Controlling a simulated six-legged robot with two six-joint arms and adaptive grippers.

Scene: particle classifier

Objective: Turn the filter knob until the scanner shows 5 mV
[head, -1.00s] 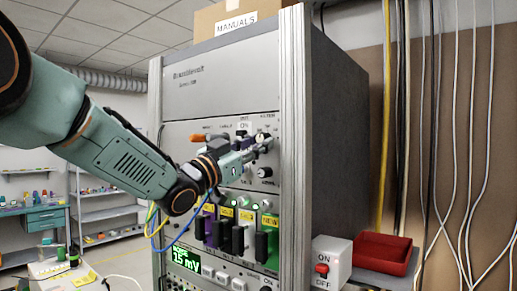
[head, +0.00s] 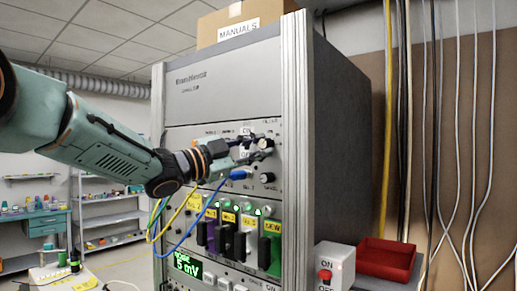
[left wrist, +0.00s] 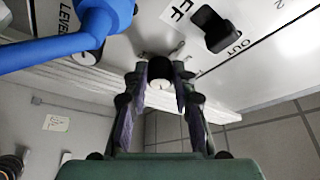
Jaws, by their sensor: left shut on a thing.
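My left gripper (head: 258,150) reaches in from the left to the upper panel of the rack. It is shut on the dark, round filter knob (left wrist: 160,68), which shows between the two fingertips in the left wrist view. In the head view the fingers largely cover the knob. The scanner display (head: 187,266) at the lower left of the rack reads 5 mV in green digits. My right gripper is in neither view.
The black level knob (head: 267,177) sits just below my fingers. A blue plug (head: 238,174) with its cable is close beside them. Several black and coloured modules stand below. An ON/OFF box (head: 334,268) and a red tray (head: 386,258) are at the right.

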